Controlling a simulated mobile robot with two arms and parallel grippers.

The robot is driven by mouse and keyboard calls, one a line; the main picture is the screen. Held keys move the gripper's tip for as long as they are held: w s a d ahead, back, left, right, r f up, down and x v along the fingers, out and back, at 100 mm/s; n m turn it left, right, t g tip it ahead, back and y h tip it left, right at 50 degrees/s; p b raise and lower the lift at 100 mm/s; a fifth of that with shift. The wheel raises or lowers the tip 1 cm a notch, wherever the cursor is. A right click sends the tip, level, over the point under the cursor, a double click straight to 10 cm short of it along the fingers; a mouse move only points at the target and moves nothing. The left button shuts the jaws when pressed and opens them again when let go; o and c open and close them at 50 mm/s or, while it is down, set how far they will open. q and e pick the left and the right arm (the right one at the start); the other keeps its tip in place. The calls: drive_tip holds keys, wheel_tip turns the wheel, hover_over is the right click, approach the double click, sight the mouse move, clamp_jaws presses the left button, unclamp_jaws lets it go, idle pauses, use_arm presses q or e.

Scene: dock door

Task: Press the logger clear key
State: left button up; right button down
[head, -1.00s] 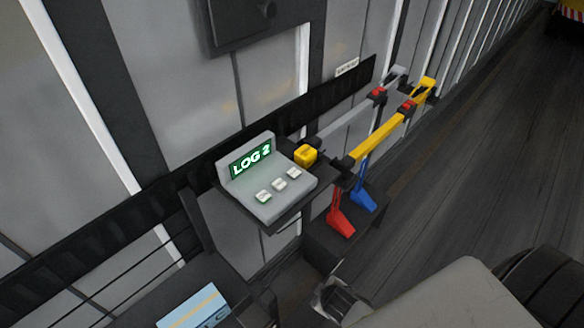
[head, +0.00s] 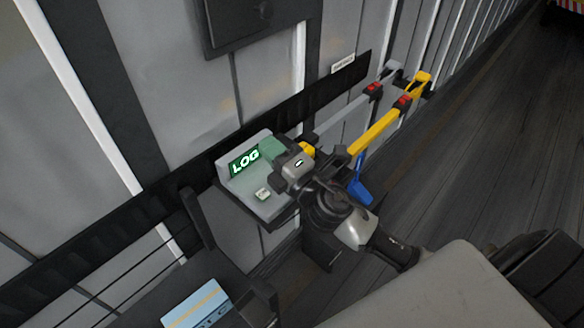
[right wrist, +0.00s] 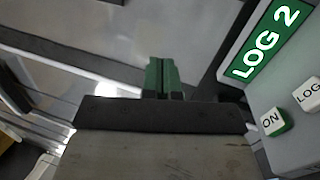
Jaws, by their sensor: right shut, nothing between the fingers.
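The logger (head: 228,178) is a grey console with a green screen (head: 244,161) and a sloped key panel. In the right wrist view the screen (right wrist: 271,42) reads "LOG 2". That view shows a key marked "ON" (right wrist: 277,122) and one marked "LOG" (right wrist: 308,93). In the head view only one white key (head: 262,194) shows. My right gripper hides the others, and no clear key can be read. My right gripper (head: 272,150) is shut and empty, its green fingertips (right wrist: 162,76) over the far part of the logger. Contact cannot be told. My left gripper is out of view.
A yellow block (head: 308,148) sits right behind my right gripper. Grey (head: 345,127) and yellow (head: 378,131) bars with red parts run beyond it. A blue handle (head: 360,187) hangs below. A light-blue card (head: 197,304) lies at the lower left.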

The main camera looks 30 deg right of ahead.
drive_tip(key=a+r+n+g+y, duration=0.25)
drive_tip(key=n+y, duration=0.25)
drive_tip(key=n, duration=0.3)
drive_tip(key=a+r+n+g+y, duration=0.1)
drive_tip(key=a+n+g+y, duration=0.25)
drive_tip(key=n, duration=0.55)
drive_tip(key=w+d+f+n+g+h, duration=0.2)
drive_tip(key=d+n+g+h, duration=0.1)
drive_tip(key=d+n, duration=0.3)
drive_tip(key=w+d+f+n+g+h, duration=0.1)
drive_tip(key=d+f+n+g+h, duration=0.1)
drive_tip(key=d+n+h, duration=0.4)
drive_tip(key=shift+w+d+f+g, duration=0.3)
drive_tip(key=shift+w+d+g, duration=0.1)
drive_tip(key=shift+g, duration=0.1)
drive_tip(key=shift+f, duration=0.15)
wheel_tip(320, 180, down, 8)
drive_tip(key=b, duration=0.4)
drive_tip(key=shift+b, duration=0.35)
drive_tip(key=shift+f+b, duration=0.3)
drive_tip(key=shift+f+b, duration=0.35)
drive_tip(key=shift+b, duration=0.35)
